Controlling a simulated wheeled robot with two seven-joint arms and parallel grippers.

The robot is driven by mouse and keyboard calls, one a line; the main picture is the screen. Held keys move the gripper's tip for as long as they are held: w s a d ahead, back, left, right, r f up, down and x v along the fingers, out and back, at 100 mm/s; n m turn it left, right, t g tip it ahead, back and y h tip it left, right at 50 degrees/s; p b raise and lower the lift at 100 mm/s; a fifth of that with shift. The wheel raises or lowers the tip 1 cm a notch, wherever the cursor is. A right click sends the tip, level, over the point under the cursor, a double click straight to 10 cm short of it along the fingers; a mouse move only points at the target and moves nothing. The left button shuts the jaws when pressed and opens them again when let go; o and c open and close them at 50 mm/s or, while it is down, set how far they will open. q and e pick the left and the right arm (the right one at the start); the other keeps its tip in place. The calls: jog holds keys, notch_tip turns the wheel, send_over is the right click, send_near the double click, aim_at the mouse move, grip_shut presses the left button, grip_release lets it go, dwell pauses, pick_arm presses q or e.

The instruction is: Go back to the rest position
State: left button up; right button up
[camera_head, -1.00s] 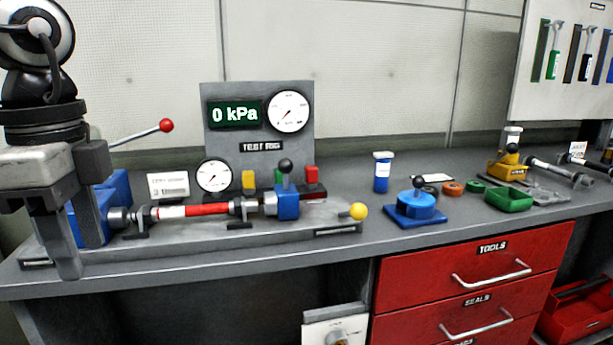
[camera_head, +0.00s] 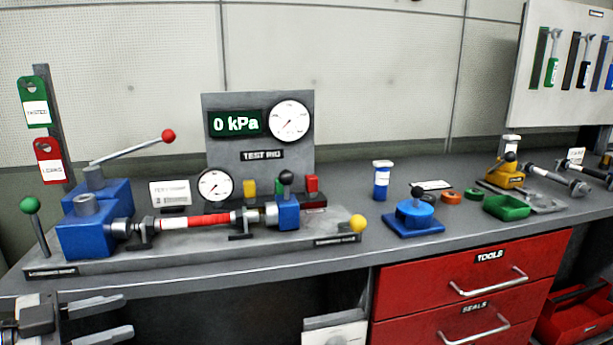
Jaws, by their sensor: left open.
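My left gripper (camera_head: 112,318) shows at the lower left, low in front of the bench's front edge. Its two fingers point right and stand apart, with nothing between them. It is clear of the test rig (camera_head: 258,130) on the bench behind it. My right gripper is not in the picture.
The grey bench (camera_head: 350,262) runs across the view. The rig holds a red cylinder (camera_head: 208,221) between blue blocks, and its lever (camera_head: 130,149) sticks up. Red drawers (camera_head: 425,287) are below.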

pick_arm(q)
jog(key=s+d+f+n+t+y+p, duration=0.15)
jog(key=s+f+n+t+y, duration=0.3)
jog(key=f+n+y, duration=0.65)
jog(key=s+d+f+g+h, duration=0.1)
jog(key=s+d+f+g, duration=0.1)
jog(key=s+d+f, duration=0.2)
jog(key=s+d+f+g+h, duration=0.1)
jog(key=s+d+f+g, duration=0.1)
jog(key=d+f, duration=0.4)
jog(key=s+d, duration=0.1)
jog(key=d, duration=0.1)
jog(key=shift+s+d+m+p, duration=0.3)
jog(key=shift+s+d+p, duration=0.05)
jog(key=shift+s+p, duration=0.05)
